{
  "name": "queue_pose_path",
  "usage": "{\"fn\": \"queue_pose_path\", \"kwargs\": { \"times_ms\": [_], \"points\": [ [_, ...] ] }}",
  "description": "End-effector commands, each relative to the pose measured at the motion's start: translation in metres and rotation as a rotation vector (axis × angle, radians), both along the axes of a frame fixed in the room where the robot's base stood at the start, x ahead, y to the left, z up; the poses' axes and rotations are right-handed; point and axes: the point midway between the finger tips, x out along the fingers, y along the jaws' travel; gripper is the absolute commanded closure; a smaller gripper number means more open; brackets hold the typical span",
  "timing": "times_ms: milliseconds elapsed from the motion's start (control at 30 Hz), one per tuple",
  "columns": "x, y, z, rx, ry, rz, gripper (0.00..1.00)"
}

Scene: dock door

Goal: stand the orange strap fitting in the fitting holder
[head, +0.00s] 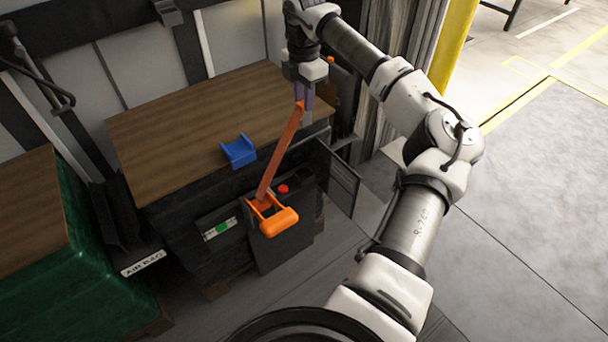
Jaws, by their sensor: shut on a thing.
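My gripper (305,98) points down near the right end of the wooden crate top. It is shut on the orange strap fitting (299,106) at the upper end of a long orange strap (280,150). The fitting is small and partly hidden by the fingers. The strap slants down left to an orange housing (276,222) on the dark front of the crate. A blue open-topped block, which looks like the fitting holder (239,150), stands on the crate top near its front edge, left of my gripper. It looks empty.
The wooden crate top (190,115) is mostly clear. Its front carries a red button (283,188) and a panel with a green light (222,228). A dark open flap (338,178) juts out at right. A green-covered load (75,265) stands at left, a yellow post (452,40) at right.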

Motion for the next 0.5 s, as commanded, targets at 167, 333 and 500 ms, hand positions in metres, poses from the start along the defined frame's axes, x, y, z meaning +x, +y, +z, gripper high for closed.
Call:
{"fn": "queue_pose_path", "kwargs": {
  "times_ms": [167, 333, 500],
  "points": [
    [-0.001, 0.001, -0.037, 0.003, 0.005, 0.004, 1.00],
    [-0.002, 0.001, -0.083, 0.003, 0.006, 0.004, 1.00],
    [-0.001, 0.001, -0.125, 0.001, 0.005, 0.003, 1.00]
  ]
}}
